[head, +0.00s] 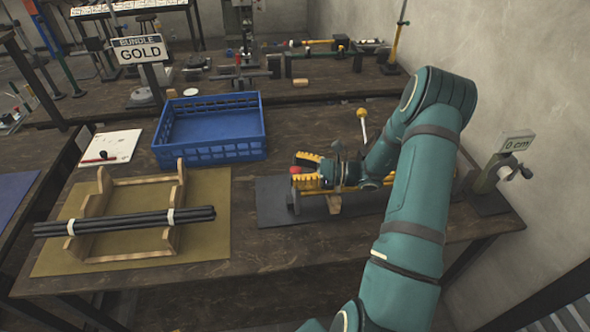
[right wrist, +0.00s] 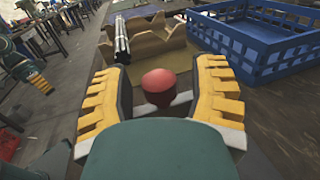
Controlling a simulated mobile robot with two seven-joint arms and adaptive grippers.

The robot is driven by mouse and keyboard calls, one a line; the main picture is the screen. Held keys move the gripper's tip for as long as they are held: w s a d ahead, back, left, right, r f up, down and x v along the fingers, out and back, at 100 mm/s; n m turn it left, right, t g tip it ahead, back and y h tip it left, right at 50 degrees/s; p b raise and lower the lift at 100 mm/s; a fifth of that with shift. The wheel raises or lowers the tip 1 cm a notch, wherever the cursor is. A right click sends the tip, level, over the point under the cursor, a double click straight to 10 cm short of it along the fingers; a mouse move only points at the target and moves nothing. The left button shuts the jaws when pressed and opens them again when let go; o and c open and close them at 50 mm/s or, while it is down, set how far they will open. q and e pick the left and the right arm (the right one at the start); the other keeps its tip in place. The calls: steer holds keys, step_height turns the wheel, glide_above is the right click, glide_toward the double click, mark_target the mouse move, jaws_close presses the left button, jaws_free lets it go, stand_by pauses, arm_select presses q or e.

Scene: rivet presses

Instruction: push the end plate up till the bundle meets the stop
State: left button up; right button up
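My right gripper (head: 308,172) is at the left end of a fixture on a dark mat (head: 270,210). Its yellow fingers are apart. In the right wrist view a red ball knob (right wrist: 158,82) sits between the open fingers (right wrist: 158,100), with a gap on each side. Yellow rods (head: 365,204) lie in the fixture, partly hidden by my right arm. A dark upright piece (head: 293,203) stands at their left end; I cannot tell whether it is the end plate. I cannot make out the stop.
A black bundle with white bands (head: 130,220) lies on a wooden cradle (head: 105,190) at left. A blue crate (head: 210,151) stands behind. A "BUNDLE GOLD" sign (head: 140,50) is at back left.

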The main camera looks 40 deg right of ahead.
stand_by(0.3)
steer(key=v, duration=1.2)
stand_by(0.4)
